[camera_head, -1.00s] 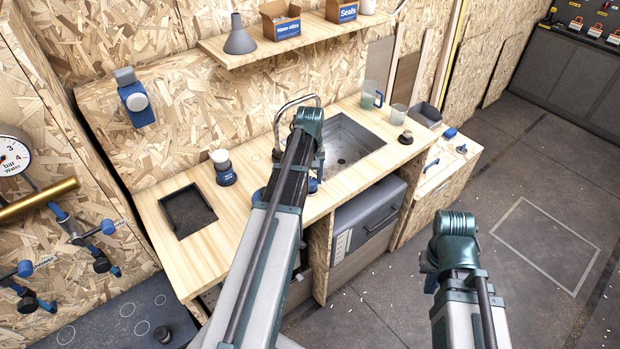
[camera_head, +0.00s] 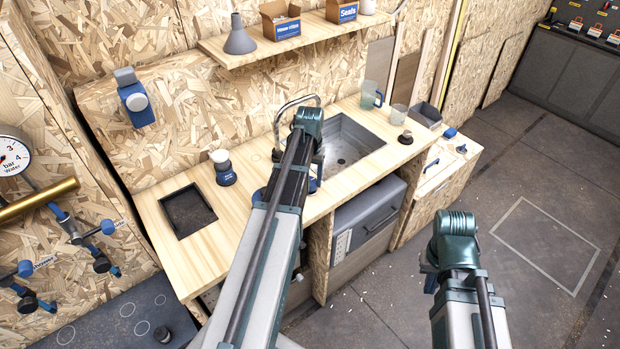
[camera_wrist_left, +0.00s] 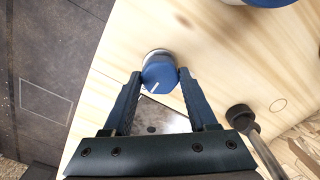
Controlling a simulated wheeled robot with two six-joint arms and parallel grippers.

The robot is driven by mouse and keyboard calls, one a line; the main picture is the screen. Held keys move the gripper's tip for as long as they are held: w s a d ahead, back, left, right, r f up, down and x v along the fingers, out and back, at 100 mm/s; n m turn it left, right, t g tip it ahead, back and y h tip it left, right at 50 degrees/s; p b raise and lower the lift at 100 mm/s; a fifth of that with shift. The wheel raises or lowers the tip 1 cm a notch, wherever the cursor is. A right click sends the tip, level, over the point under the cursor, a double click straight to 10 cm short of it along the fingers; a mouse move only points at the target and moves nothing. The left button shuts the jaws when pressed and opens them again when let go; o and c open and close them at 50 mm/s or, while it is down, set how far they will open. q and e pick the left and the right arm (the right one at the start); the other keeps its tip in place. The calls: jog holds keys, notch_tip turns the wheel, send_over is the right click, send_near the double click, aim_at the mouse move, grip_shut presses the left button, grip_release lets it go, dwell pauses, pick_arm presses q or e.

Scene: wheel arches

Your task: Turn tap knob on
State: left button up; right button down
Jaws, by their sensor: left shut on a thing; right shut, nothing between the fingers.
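A blue tap knob (camera_wrist_left: 160,72) with a white pointer line stands on the wooden worktop (camera_head: 240,195). In the left wrist view, the two fingers of my left gripper (camera_wrist_left: 160,82) are closed on the knob from both sides. In the head view my left arm hides the knob. The chrome tap spout (camera_head: 298,99) arches behind my left wrist; its dark base (camera_wrist_left: 240,115) shows right of the knob in the wrist view. The sink (camera_head: 350,148) is beside it. My right gripper (camera_head: 430,275) hangs over the floor, shut and empty, mostly hidden by its wrist.
A blue device with a white top (camera_head: 222,167) and a dark recessed tray (camera_head: 187,210) are left of my left arm. Jugs (camera_head: 371,94) stand behind the sink. A shelf (camera_head: 300,43) runs above. The floor on the right (camera_head: 540,220) is open.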

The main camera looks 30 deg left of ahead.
aim_at(310, 180)
dwell(0.3)
pick_arm(q)
jog(key=o, duration=1.4)
jog(key=shift+c, duration=0.2)
jog(key=shift+r, duration=0.15)
notch_tip(310, 180, up, 14)
jog(key=p, duration=1.3)
jog(key=shift+f+p, duration=0.25)
jog(key=shift+p, duration=0.15)
